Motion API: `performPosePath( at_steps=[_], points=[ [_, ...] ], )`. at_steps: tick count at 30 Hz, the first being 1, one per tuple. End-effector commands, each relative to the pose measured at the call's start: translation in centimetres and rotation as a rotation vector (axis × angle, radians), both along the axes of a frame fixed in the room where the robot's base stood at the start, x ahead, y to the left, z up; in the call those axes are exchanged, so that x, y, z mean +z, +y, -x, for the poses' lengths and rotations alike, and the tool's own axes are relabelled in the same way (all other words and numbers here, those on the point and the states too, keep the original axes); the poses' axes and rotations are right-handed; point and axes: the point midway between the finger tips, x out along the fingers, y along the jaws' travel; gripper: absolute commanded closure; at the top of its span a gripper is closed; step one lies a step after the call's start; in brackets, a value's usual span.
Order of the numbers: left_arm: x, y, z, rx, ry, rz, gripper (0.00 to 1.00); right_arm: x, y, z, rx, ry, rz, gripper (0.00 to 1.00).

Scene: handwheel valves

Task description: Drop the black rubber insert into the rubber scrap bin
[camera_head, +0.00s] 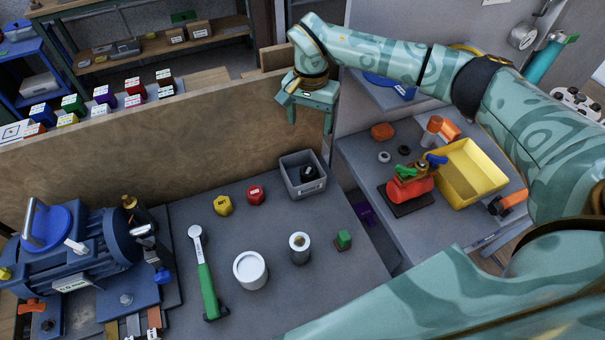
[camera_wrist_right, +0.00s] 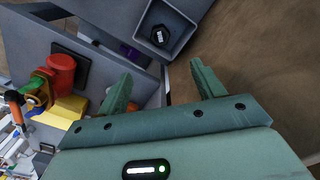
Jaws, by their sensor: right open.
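The black insert (camera_head: 307,172) is a dark hexagonal piece with a white mark, lying inside a small open grey bin (camera_head: 290,182) at the back right of the grey bench. The bin's front label is too small to read. In the right wrist view, the insert (camera_wrist_right: 159,36) rests on the floor of the bin (camera_wrist_right: 186,22). My right gripper (camera_head: 310,124) is open and empty, above and behind the bin near the wooden panel. In the wrist view its two fingers (camera_wrist_right: 160,74) are spread with nothing between them. My left gripper is out of view.
Yellow (camera_head: 223,205) and red (camera_head: 256,194) pieces lie left of the bin. A wooden panel (camera_head: 160,155) rises behind. A yellow tray (camera_head: 468,172) sits on the right table.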

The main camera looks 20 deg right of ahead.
Motion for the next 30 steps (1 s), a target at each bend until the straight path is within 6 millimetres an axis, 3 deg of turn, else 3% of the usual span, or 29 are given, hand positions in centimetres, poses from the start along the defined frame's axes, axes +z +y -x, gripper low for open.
performPosePath(
  at_steps=[3,10,30],
  points=[
    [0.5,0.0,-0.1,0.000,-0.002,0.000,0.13,3.4,0.0,-0.1,0.001,-0.004,0.002,0.32],
    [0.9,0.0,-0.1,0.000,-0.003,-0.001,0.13,7.0,0.0,0.0,0.000,0.000,0.000,0.32],
    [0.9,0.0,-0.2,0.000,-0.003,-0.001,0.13,7.7,0.0,0.0,0.000,0.001,0.000,0.32]
  ],
)
